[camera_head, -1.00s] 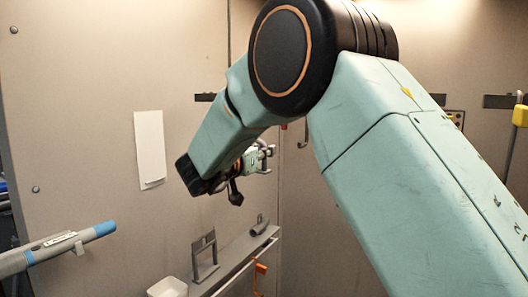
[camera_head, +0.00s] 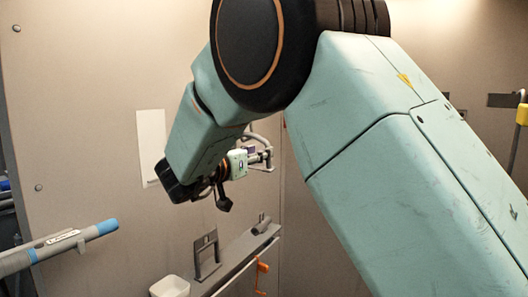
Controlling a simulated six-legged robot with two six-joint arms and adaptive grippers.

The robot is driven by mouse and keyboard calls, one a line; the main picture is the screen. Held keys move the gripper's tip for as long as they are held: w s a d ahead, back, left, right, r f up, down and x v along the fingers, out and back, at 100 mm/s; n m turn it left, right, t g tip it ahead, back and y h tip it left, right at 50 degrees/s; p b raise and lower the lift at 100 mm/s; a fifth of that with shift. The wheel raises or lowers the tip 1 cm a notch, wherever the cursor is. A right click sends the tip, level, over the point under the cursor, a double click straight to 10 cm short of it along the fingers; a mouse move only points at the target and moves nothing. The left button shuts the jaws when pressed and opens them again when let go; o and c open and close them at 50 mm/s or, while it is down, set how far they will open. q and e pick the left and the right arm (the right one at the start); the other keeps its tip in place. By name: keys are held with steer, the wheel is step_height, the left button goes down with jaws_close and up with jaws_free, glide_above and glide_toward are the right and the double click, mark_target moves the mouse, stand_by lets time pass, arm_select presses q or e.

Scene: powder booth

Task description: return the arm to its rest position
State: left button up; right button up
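My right arm, pale teal with a large black joint, fills the upper middle and right of the head view. It bends at the joint, and its forearm slopes down to the left. My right gripper (camera_head: 262,158) shows small beyond the forearm's lower end, in front of the back wall and above the grey ledge. The wrist hides part of it, and its fingers are too small to tell open from shut. I see nothing held in it. My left gripper is not in view.
A grey ledge (camera_head: 236,252) carries a grey bracket (camera_head: 207,258). A white tub (camera_head: 169,287) is at the bottom. A grey tube with a blue end (camera_head: 104,228) juts in from the left. An orange hook (camera_head: 261,268) hangs below the ledge. A white sheet (camera_head: 151,143) is on the wall.

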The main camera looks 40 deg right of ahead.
steer(key=v, duration=0.3)
steer(key=shift+d, duration=0.1)
